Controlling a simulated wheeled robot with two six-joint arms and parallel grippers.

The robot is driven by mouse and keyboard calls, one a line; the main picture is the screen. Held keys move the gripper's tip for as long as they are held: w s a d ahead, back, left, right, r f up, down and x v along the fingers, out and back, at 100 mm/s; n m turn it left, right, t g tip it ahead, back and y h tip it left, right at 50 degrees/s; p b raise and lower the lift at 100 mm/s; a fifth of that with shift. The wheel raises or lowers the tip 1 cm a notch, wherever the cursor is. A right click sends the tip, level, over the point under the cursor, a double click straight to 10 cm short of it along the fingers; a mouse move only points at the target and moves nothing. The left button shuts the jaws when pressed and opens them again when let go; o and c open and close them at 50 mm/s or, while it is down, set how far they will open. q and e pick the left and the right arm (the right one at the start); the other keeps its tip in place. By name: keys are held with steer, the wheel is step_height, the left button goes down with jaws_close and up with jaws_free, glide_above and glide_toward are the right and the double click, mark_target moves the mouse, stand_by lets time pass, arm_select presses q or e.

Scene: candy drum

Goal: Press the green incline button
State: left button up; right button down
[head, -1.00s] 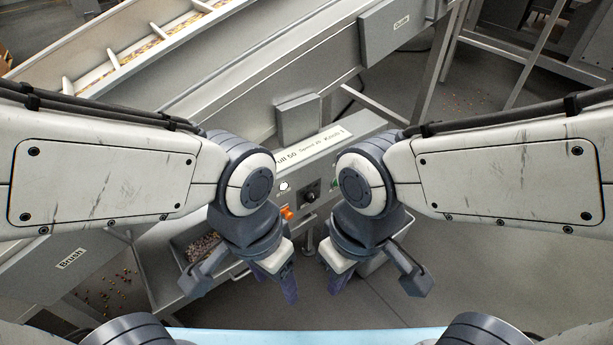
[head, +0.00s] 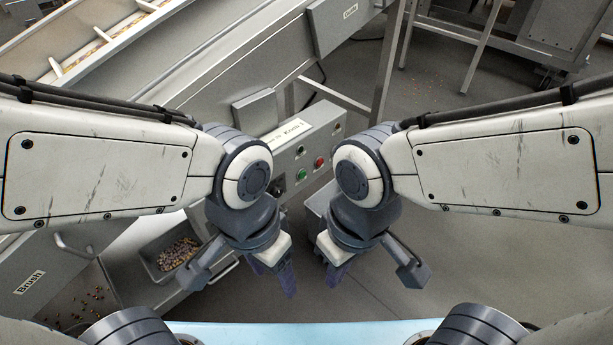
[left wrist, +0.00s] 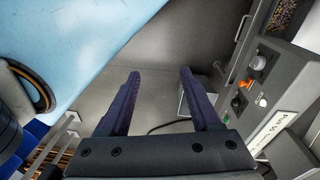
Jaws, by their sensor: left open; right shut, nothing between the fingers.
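A green button (head: 302,175) sits on the sloped face of a grey control panel (head: 322,141), between my two arms in the head view. Its label is too small to read. A red button (head: 320,162) is up and right of it. My left gripper (head: 288,282) points down, nearer to me than the panel and apart from it. Its two purple fingers stand wide apart and empty in the left wrist view (left wrist: 159,75). My right gripper (head: 336,275) also points down, shut and empty, below and right of the green button. My left arm hides part of the panel.
The left wrist view shows an orange switch (left wrist: 246,84) and a black knob (left wrist: 238,102) on the panel. A candy-filled bin (head: 178,255) lies left of my left gripper. Metal frame legs (head: 392,70) stand behind the panel. Open floor (head: 500,260) lies at right.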

stand_by(0.4)
arm_select(q)
jaws_close()
stand_by(1.5)
